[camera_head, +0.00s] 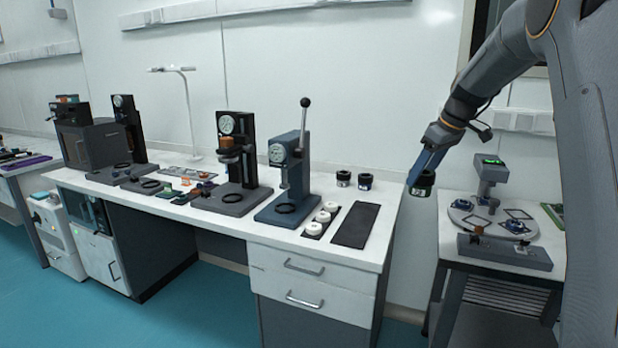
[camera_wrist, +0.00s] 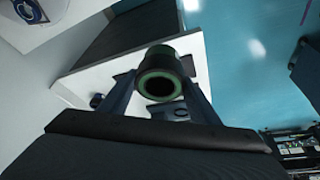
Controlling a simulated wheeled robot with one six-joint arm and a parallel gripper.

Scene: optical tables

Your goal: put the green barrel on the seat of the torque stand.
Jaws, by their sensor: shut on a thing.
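The green barrel (camera_head: 423,184) is a short dark cylinder with a green ring at its open end. My gripper (camera_head: 417,177) is shut on it and holds it in the air, over the gap between the long bench and the right-hand table. In the wrist view the barrel (camera_wrist: 160,74) sits between the two fingers, its green-rimmed bore facing the camera. I cannot tell for sure which device is the torque stand. One candidate is the device with a lit green display (camera_head: 490,172) on the right table; its seat is not clear.
On the long bench (camera_head: 345,240) stand a blue lever press (camera_head: 290,165) and a black gauge stand (camera_head: 232,165). Two dark cylinders (camera_head: 343,178) (camera_head: 365,181) stand near its back right. White round parts (camera_head: 313,229) and a dark mat (camera_head: 355,225) lie at its front right.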

